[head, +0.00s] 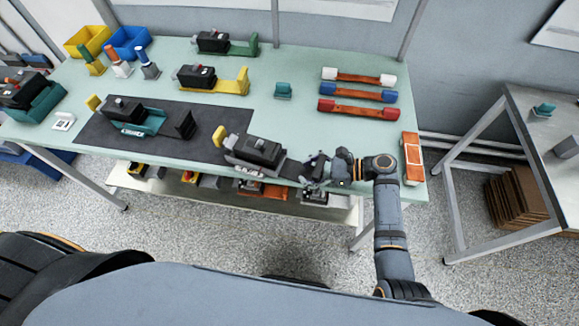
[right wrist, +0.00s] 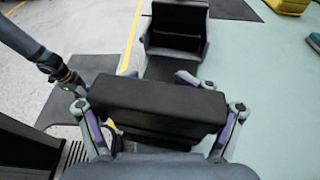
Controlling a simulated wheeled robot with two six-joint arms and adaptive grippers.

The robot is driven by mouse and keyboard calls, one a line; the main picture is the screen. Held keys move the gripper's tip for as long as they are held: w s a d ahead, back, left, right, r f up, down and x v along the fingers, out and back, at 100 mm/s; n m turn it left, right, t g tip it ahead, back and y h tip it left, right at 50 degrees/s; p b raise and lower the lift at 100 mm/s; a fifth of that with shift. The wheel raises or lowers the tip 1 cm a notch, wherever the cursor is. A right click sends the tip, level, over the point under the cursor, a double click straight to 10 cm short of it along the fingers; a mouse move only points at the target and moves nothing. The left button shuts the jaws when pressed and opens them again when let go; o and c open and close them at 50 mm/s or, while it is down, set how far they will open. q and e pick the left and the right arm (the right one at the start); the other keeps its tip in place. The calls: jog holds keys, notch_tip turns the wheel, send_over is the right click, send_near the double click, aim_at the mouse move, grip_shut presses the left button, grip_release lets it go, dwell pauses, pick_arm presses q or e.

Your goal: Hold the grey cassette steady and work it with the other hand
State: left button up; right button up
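The grey cassette (head: 245,160) lies along the front edge of the table, with a black device (head: 262,150) on it and a yellow piece (head: 219,136) at its left end. My right gripper (head: 312,168) is at the cassette's right end. In the right wrist view, a dark block (right wrist: 160,105) fills the space between the right fingers. The block hides much of the fingers, so their grip on it is unclear. An open-topped dark part (right wrist: 175,40) lies beyond it.
A teal cassette (head: 155,122) lies on the dark mat (head: 95,133). Yellow (head: 232,87) and green (head: 243,47) cassettes stand farther back. Red, blue and white-ended bars lie at the right. An orange-and-white box (head: 412,158) is close beside my right arm.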

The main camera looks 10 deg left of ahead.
aim_at(247, 147)
pick_arm(q)
jog(key=shift+a, duration=0.1)
dwell(0.9)
jog(key=c, duration=0.7)
jog(key=shift+w+a, duration=0.1)
jog(key=shift+w, duration=0.15)
grip_shut()
jog(key=w+r+m+t, duration=0.9)
jog(key=w+r, duration=0.8)
jog(key=w, duration=0.3)
jog(key=w+d+r+m+t, duration=0.1)
jog(key=w+r+m+t, duration=0.2)
jog(key=r, duration=0.7)
jog(key=w+r+m+t, duration=0.2)
jog(key=r, duration=0.7)
jog(key=w+d+r+m+t, duration=0.1)
jog(key=w+r+m+t, duration=0.2)
jog(key=r, duration=0.7)
jog(key=w, duration=0.9)
jog(key=shift+w+a, duration=0.25)
jog(key=shift+w, duration=0.05)
